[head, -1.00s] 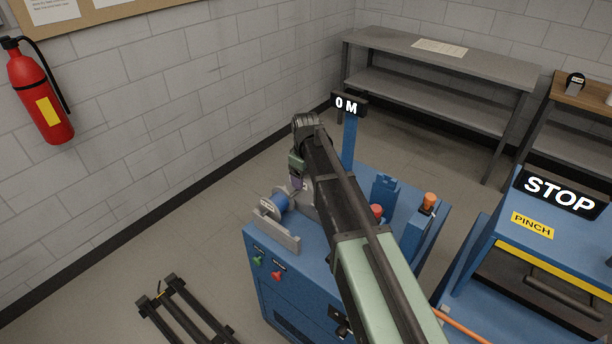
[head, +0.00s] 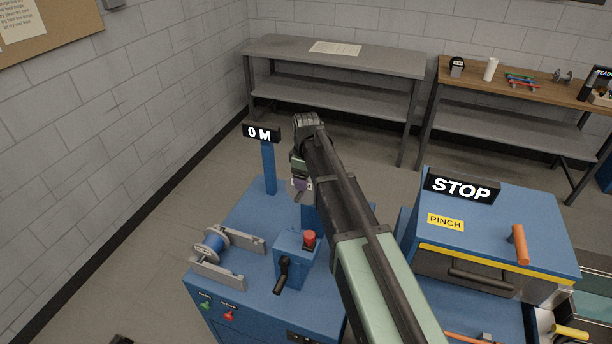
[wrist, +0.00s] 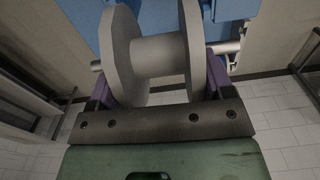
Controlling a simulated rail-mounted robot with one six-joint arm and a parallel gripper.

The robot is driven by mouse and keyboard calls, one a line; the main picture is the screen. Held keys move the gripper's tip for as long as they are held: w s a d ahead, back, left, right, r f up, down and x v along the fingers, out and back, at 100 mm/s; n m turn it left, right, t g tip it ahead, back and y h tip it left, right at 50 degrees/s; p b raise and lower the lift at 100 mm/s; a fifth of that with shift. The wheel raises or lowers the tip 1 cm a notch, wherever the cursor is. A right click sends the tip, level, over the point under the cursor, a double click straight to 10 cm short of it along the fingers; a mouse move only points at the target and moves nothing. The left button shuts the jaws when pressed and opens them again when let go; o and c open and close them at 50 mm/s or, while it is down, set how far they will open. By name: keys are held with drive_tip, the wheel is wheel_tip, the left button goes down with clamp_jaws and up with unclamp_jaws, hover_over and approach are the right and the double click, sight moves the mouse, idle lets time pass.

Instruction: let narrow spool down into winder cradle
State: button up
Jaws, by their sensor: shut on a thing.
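My gripper (head: 300,186) hangs above the blue winder cabinet, to the right of and higher than the cradle (head: 257,244). In the wrist view its purple fingers (wrist: 160,88) are shut on a pale grey spool (wrist: 158,56) with a bare hub, one finger at each side. Grey rod ends stick out beyond both flanges. In the head view my arm mostly hides the held spool.
A blue box with a red button (head: 309,238) and a black lever (head: 283,274) stands right of the cradle. The "0 M" sign post (head: 268,168) rises behind. The blue STOP machine (head: 490,225) stands to the right. Grey shelving (head: 335,62) is at the back.

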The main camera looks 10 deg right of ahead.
sight(307, 198)
drive_tip(key=shift+a, duration=0.25)
wheel_tip(307, 198, down, 6)
drive_tip(key=b, duration=0.5)
drive_tip(key=shift+b, duration=0.4)
wheel_tip(307, 198, down, 8)
drive_tip(key=b, duration=0.8)
idle(3.1)
drive_tip(key=o, duration=1)
drive_tip(key=shift+o, duration=0.2)
wheel_tip(307, 198, up, 11)
drive_tip(key=p, duration=1.1)
drive_tip(key=shift+r, duration=0.1)
drive_tip(key=shift+f, duration=0.2)
